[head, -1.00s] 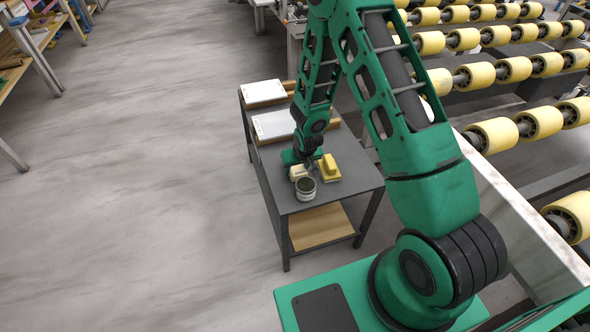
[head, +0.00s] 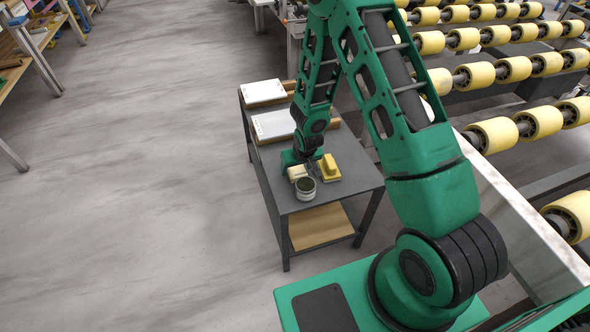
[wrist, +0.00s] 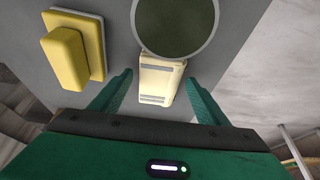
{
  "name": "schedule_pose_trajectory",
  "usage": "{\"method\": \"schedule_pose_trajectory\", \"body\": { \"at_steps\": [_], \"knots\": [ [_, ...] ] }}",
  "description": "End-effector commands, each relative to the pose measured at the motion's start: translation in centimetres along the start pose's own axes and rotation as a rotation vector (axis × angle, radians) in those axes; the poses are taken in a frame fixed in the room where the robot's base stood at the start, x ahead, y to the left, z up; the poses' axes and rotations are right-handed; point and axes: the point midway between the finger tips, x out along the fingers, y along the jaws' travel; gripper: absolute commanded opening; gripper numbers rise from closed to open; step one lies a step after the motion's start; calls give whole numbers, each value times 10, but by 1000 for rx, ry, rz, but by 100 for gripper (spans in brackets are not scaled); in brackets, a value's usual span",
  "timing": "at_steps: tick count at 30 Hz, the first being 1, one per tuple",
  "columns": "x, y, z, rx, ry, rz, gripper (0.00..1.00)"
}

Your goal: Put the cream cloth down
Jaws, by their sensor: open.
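The cream cloth (head: 297,172) is a small folded block with grey bands, on the grey top of the small table (head: 345,186). In the wrist view the cloth (wrist: 157,91) lies between the two green fingers of my gripper (wrist: 160,78). The fingers are spread, with a gap on each side of the cloth. The far end of the cloth is partly hidden by the can's round rim. In the head view my wrist hides part of the gripper.
A can with a dark green top (head: 306,186) stands right beside the cloth, also in the wrist view (wrist: 178,20). A yellow block on a flat base (head: 330,168) is to the right. White slabs (head: 272,125) lie further back. The table's front edge is close to the can.

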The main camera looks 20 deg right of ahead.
Motion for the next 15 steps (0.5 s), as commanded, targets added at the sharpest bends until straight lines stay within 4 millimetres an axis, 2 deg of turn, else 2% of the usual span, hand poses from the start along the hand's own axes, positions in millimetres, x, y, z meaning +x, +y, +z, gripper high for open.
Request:
{"method": "schedule_pose_trajectory", "body": {
  "at_steps": [15],
  "knots": [
    [-85,0,-1,0,3,0,69]
  ]
}}
